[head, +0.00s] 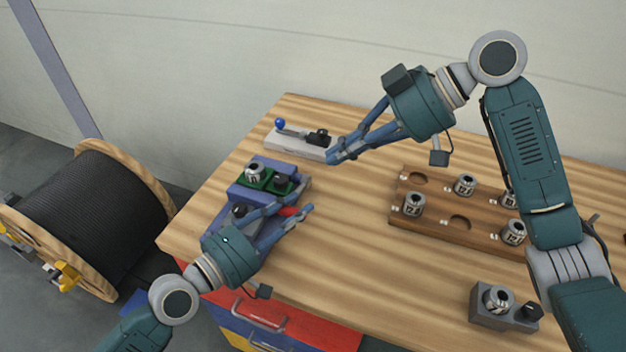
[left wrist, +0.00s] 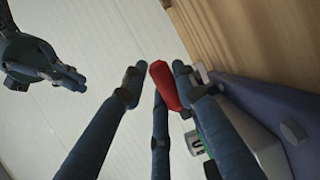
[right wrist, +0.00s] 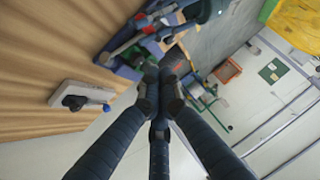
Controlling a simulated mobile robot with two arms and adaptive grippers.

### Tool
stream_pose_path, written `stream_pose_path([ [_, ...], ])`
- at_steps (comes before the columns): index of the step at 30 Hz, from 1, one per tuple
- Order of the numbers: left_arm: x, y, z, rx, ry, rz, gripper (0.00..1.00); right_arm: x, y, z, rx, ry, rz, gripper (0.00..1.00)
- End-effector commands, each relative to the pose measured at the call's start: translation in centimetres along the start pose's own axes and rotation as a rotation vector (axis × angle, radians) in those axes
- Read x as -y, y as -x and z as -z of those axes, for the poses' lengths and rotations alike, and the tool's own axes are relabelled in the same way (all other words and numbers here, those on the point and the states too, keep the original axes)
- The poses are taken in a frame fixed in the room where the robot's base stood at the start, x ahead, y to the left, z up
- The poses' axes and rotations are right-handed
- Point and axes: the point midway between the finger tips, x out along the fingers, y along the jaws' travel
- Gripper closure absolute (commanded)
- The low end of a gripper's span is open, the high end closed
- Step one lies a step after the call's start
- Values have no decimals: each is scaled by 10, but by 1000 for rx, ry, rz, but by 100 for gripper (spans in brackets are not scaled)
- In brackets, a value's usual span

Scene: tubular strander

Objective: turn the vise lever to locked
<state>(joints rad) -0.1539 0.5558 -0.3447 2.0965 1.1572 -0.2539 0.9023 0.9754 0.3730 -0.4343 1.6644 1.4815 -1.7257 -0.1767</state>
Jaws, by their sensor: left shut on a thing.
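The blue-purple vise (head: 237,193) stands near the left edge of the wooden table, with a green part and metal pieces on top. Its red lever (head: 289,211) shows between the fingers of my left gripper (head: 303,197). In the left wrist view the red lever (left wrist: 165,86) sits between the fingertips, with the vise body (left wrist: 268,98) to the right. My left gripper is shut on the lever, and its fingers hide part of the vise. My right gripper (head: 333,155) has its fingertips together and looks empty, above the table behind the vise.
A pale block with a blue-knobbed lever (head: 300,144) lies close to my right gripper. A wooden rack (head: 437,235) with several metal cylinders is at the right. A grey holder (head: 492,319) stands at the front right. A large cable spool (head: 90,215) stands left of the table.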

Motion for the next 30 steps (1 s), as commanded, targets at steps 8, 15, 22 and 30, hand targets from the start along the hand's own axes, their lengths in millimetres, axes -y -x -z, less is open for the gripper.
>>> stream_pose_path([
  [8,-3,0,1,-2,-6,-6,100,2,-52,-1,2,0,7,100],
  [15,-3,0,1,-2,-6,-6,100,2,-101,-3,3,-2,6,100],
  [22,-3,0,1,-2,-5,-5,100,1,-120,-25,2,-1,4,100],
  [30,-2,0,1,-2,-6,-5,100,1,-124,-29,1,1,3,100],
])
